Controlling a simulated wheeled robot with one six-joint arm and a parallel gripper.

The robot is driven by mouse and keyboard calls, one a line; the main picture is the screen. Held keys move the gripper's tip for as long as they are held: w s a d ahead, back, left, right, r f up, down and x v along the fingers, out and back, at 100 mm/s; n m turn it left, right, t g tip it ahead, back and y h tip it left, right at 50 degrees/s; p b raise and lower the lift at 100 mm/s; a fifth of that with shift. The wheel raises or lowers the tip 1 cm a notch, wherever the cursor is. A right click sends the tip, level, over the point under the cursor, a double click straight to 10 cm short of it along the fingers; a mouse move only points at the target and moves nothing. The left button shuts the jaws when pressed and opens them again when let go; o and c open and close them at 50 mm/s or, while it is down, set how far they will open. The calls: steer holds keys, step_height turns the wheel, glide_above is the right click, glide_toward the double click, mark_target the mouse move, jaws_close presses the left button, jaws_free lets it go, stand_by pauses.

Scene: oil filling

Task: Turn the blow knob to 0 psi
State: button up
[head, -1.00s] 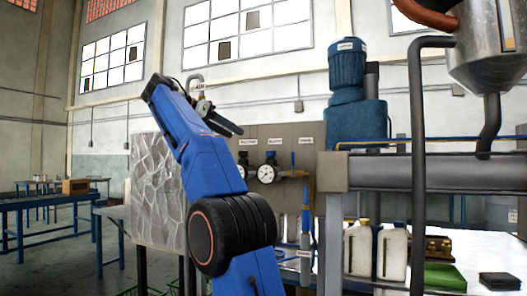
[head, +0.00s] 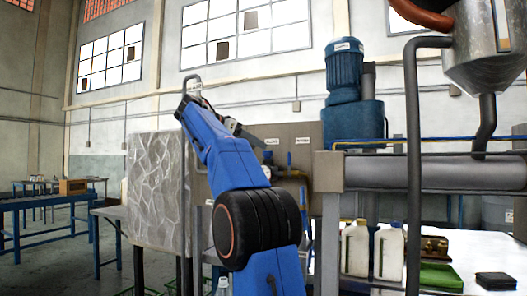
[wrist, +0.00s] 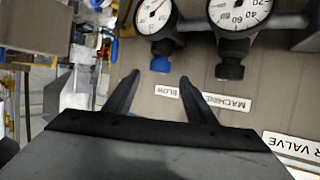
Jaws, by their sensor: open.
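The blue knob (wrist: 161,65), below the left gauge (wrist: 152,14) and beside the label reading BLOW (wrist: 166,91), shows upside down in the wrist view. My gripper (wrist: 159,78) is open, its two black fingers pointing at the panel, one on each side of the blue knob in the picture. I see no contact and cannot tell the remaining distance. The left gauge is cut by the top edge, so its reading is unclear. In the head view my gripper (head: 234,127) is partly seen before the panel, and my arm hides most of the gauges.
A second gauge (wrist: 238,12) with a black knob (wrist: 229,70) sits close to the right of the blue knob. A MACHINE label (wrist: 226,102) is below it. In the head view a textured metal block (head: 157,190) stands left of my arm, and a pipe frame (head: 330,230) right.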

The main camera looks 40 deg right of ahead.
mark_target(268, 155)
steer(key=shift+x, duration=2.6)
steer(key=c, duration=1.1)
steer(key=shift+o, duration=0.3)
